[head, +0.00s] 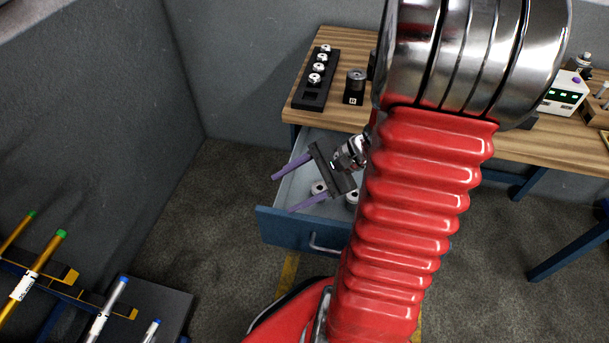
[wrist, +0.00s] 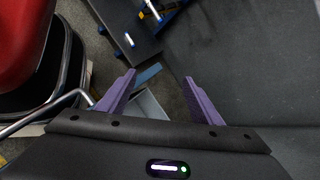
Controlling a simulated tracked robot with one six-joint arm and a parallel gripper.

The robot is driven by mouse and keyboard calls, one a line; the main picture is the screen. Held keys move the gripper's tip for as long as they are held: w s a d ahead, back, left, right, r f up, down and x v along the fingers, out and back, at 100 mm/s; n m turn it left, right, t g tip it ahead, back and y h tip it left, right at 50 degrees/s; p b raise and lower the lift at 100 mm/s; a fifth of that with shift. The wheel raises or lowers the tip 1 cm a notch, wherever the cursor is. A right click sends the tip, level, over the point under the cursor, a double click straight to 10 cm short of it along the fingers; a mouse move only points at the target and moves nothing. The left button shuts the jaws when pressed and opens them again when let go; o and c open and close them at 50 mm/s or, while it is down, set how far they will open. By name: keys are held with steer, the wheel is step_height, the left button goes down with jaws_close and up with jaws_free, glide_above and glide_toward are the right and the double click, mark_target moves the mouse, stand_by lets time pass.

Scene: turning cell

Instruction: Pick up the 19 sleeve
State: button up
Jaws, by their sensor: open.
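My gripper (head: 282,194) is open and empty, with its two purple fingers pointing left over the open desk drawer (head: 275,228) in the head view. Two pale round pieces, one (head: 318,188) and another (head: 352,198), lie in the drawer, partly hidden by my gripper and arm. I cannot read a size on either, so I cannot tell which is the 19 sleeve. In the wrist view my gripper (wrist: 160,76) shows both fingers apart with nothing between them. A strip of the drawer (wrist: 150,108) shows below the fingers there, with no sleeve visible.
The wooden bench (head: 385,120) carries a black rack (head: 311,96) with several silver-topped pieces, a dark cylinder on a block (head: 355,86), and a white device (head: 565,92). Bar stock (head: 35,265) lies on a rack at lower left. My red arm hides the drawer's right part.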

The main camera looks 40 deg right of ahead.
steer(key=d+f+m+t, duration=0.4)
steer(key=d+f+m, duration=0.25)
steer(key=d, duration=0.25)
steer(key=m+t+h, duration=0.3)
steer(key=m+h, duration=0.2)
steer(key=m, duration=0.4)
glide_toward(317, 187)
steer(key=shift+v, duration=0.9)
steer(key=shift+a, duration=0.1)
steer(key=shift+x, duration=1.15)
steer(key=shift+w, duration=0.1)
steer(key=shift+x, duration=2.5)
steer(key=shift+c, duration=0.7)
jaws_close()
